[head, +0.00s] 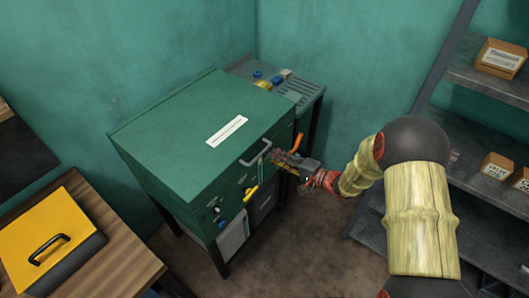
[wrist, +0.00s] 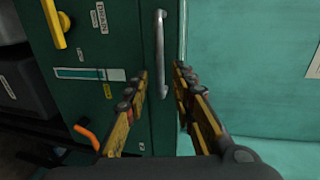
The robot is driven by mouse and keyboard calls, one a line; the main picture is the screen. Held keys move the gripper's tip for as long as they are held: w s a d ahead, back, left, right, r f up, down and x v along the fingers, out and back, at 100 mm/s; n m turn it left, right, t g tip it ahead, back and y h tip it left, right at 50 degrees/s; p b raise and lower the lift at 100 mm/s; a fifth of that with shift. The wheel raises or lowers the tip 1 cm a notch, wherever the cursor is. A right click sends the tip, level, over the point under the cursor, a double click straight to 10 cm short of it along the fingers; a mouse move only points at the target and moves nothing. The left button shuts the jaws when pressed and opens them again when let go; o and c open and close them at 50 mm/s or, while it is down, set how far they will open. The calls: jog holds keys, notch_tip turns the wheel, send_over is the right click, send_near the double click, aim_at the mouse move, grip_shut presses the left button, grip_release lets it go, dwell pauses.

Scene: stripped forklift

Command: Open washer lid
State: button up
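The green washer (head: 190,150) stands against the wall with its lid (head: 180,120) down. A white label strip lies on the lid's top. A grey bar handle (head: 262,152) is at the lid's front edge, and it also shows in the wrist view (wrist: 160,45). My gripper (head: 276,155) is in front of the washer, just right of this handle. In the wrist view my gripper (wrist: 160,72) is open, with one finger on each side of the handle in the picture. Gaps show between the fingers and the bar. I cannot tell how far the bar lies beyond the fingertips.
A yellow lever (head: 251,192) and an orange lever (head: 297,142) stick out of the washer's front. A side table (head: 310,90) adjoins its right. Grey shelves (head: 485,85) with boxes stand at right. A wooden table (head: 120,250) with a yellow-lidded box (head: 45,235) is at left.

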aim_at(262, 152)
jog(key=x, duration=0.7)
jog(key=shift+a+b, duration=0.2)
jog(key=shift+b, duration=0.2)
jog(key=shift+c, duration=0.3)
grip_shut()
